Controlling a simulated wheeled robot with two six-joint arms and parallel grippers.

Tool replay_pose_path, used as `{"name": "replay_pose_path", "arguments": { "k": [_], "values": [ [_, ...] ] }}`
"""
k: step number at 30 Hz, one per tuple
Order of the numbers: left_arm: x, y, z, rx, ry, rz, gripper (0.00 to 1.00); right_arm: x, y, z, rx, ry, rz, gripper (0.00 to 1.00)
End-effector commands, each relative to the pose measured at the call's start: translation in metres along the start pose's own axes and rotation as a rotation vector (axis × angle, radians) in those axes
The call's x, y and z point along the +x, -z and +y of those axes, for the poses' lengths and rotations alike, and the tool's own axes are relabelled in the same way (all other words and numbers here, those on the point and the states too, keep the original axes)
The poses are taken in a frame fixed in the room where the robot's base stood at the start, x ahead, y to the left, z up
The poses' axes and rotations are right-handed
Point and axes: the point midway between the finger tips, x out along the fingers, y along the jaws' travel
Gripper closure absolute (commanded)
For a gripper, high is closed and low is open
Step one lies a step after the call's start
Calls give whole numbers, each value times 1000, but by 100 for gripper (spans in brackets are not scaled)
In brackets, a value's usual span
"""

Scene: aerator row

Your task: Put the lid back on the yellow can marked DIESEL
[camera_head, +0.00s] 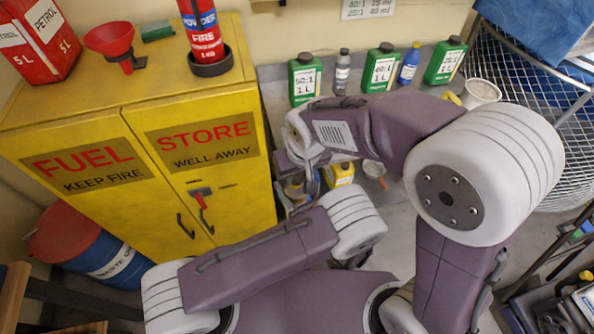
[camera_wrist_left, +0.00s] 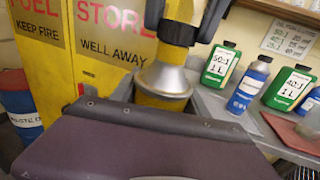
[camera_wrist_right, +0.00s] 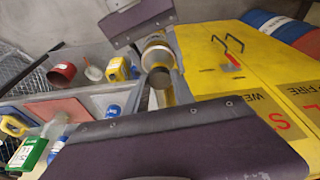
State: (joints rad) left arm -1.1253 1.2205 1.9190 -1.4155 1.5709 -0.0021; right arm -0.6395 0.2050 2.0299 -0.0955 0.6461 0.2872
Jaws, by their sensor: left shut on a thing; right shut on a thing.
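A yellow can (camera_wrist_left: 165,85) with a silver sloping shoulder stands between my two grippers, in front of the cabinet. No DIESEL marking is readable on it. My left gripper (camera_wrist_left: 165,100) is shut on its body; in the head view its forearm hides most of that grip. My right gripper (camera_head: 308,165) comes from above and is shut on a small lid-like piece, mostly hidden by the jaws. In the left wrist view a dark and yellow piece (camera_wrist_left: 178,30) is above the can's shoulder; I cannot tell whether they touch. The right wrist view shows round metal parts (camera_wrist_right: 158,55) between the jaws.
The yellow fuel cabinet (camera_head: 205,190) stands at the left, with a red funnel (camera_head: 108,38) and extinguisher (camera_head: 203,35) on top. A bench holds green bottles (camera_head: 304,78), a blue bottle (camera_head: 409,65) and another yellow container (camera_head: 340,172). A blue drum (camera_head: 110,262) stands low left.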

Motion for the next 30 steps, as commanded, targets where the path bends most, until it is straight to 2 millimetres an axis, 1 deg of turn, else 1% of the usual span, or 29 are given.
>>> {"name": "replay_pose_path", "arguments": {
  "k": [13, 30],
  "values": [
    [0, 0, 0, 0, 0, 0, 100, 0, 0, 0, 0, 0, 0, 100],
    [0, 0, 0, 0, 0, 0, 100, 11, -3, 0, 0, 0, 0, 100]
  ]
}}
